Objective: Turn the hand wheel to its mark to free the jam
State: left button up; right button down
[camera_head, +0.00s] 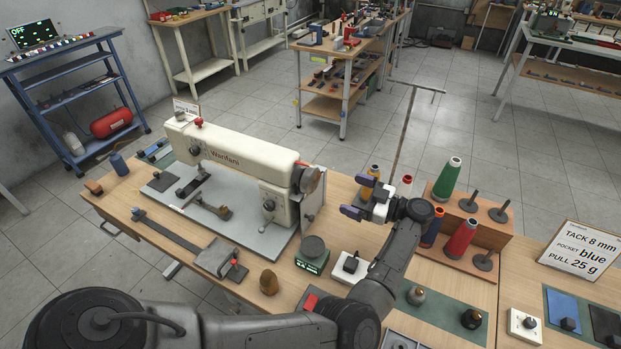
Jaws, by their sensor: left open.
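The hand wheel (311,180) is a dark, brownish disc at the right end of the cream sewing machine (240,160). Any mark on it is too small to make out. My left gripper (358,202) is open and empty, to the right of the wheel and apart from it. Its two purple-tipped fingers point left towards the machine. My left arm reaches in from the bottom left and bends up to it. The needle area is at the machine's left end, and no jam can be made out there. My right gripper is not in view.
Thread cones, including a green one (447,180) and a red one (460,238), stand on a wooden rack right of my gripper. A dark round knob on a green base (313,262) sits in front of the machine. A sign (579,250) stands at the right.

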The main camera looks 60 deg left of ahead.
aim_at(315, 180)
pick_arm(q)
jog(key=shift+m, duration=0.5)
jog(key=x, duration=1.3)
jog(key=shift+s+a+r, duration=0.1)
jog(key=shift+s+a, duration=0.15)
jog(key=shift+s, duration=0.05)
jog(key=c, duration=0.7)
